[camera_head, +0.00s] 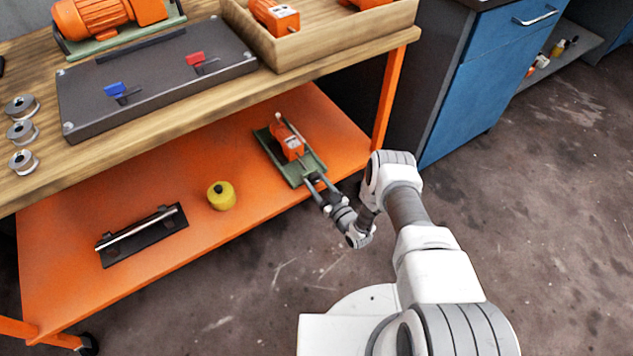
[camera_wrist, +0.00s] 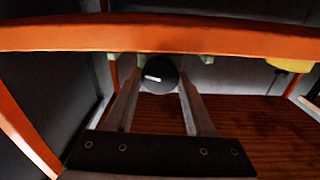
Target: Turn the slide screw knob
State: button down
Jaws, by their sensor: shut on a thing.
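The slide unit, a green base (camera_head: 311,160) carrying an orange motor-like block (camera_head: 287,142), rests on the orange lower shelf near its right end. Its round dark knob (camera_wrist: 161,82) has a pale mark on its face and sits at the base's near end. My gripper (camera_head: 316,182) reaches in from the front at shelf height. In the wrist view the fingertips (camera_wrist: 160,71) flank the knob left and right, closed on it. In the head view the knob is small and mostly hidden by the fingers.
The orange shelf (camera_head: 150,175) also holds a yellow round object (camera_head: 221,195) and a black plate with a metal bar (camera_head: 142,235). The wooden bench top (camera_head: 160,125) overhangs the shelf. An orange leg (camera_head: 391,97) and blue cabinet (camera_head: 490,80) stand right. Floor in front is clear.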

jog(key=m, duration=0.4)
jog(key=shift+w+d, duration=0.1)
jog(key=shift+m, duration=1.7)
jog(key=shift+c, duration=1.2)
grip_release()
jog(key=shift+s+d, duration=0.1)
jog(key=shift+s, duration=0.1)
